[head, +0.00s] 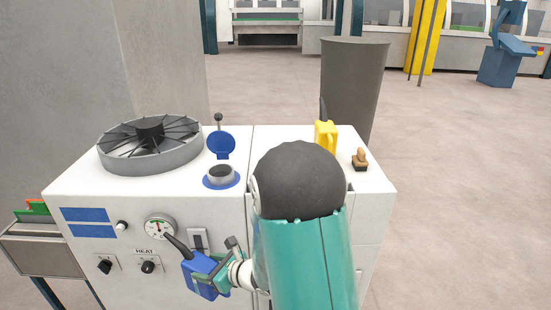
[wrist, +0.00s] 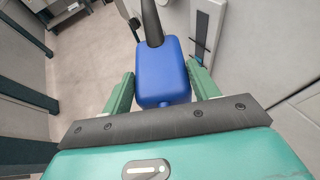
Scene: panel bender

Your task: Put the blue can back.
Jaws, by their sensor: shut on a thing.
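The blue can (head: 198,279) has a long black spout that points up and to the left in the head view. My gripper (head: 212,270) is shut on it, in front of the white machine's front face. In the wrist view the blue can (wrist: 163,72) sits between the two green fingers of my gripper (wrist: 162,88), with its black spout pointing away. Whether the can touches the machine front is hard to tell.
The white machine (head: 75,178) has a round fan grille (head: 150,145), an open blue cap (head: 221,146) beside a filler opening (head: 221,172), a yellow can (head: 325,137) and a brush (head: 360,159) on top. A grey bin (head: 352,80) stands behind.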

